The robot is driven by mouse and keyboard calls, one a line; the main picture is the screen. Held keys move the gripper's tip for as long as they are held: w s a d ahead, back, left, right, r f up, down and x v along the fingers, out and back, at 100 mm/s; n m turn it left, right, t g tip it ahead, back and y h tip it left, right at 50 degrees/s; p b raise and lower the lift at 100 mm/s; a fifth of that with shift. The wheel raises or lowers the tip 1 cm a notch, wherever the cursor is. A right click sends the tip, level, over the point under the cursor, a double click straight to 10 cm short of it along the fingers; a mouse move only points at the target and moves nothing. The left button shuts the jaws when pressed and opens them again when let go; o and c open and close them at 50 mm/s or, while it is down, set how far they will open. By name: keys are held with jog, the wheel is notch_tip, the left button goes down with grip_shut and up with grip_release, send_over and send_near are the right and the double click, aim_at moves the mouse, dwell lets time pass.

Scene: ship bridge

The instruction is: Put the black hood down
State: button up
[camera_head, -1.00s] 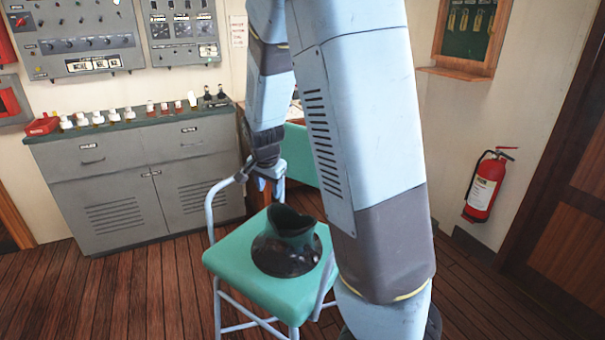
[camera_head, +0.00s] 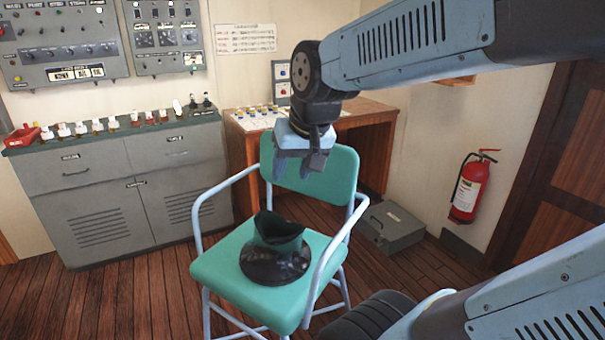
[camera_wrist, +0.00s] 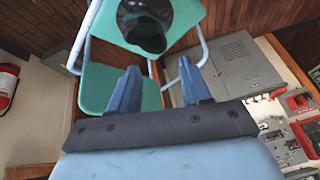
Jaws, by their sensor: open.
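The black hood (camera_head: 276,254) stands upright on the green seat of the chair (camera_head: 222,270), its wide round base down and its notched opening up. My gripper (camera_head: 293,172) is above and behind the hood, in front of the chair's backrest, with its fingers pointing down. It is open and empty, clear of the hood. In the wrist view the hood (camera_wrist: 145,25) shows at the top on the seat, beyond my spread fingers (camera_wrist: 160,90).
A grey cabinet (camera_head: 110,195) with small bottles and a red tray on top stands at the left. A wooden desk (camera_head: 365,118) is behind the chair. A grey metal case (camera_head: 391,227) lies on the floor, and a red extinguisher (camera_head: 468,188) hangs at the right.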

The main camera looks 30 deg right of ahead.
jog(key=shift+n+h, duration=0.4)
jog(key=shift+n, duration=0.5)
jog(key=s, duration=0.1)
jog(key=s+r, duration=0.1)
jog(key=s, duration=0.3)
jog(key=shift+s+a+r, duration=0.15)
jog(key=shift+s+a, duration=0.05)
jog(key=shift+a, duration=0.15)
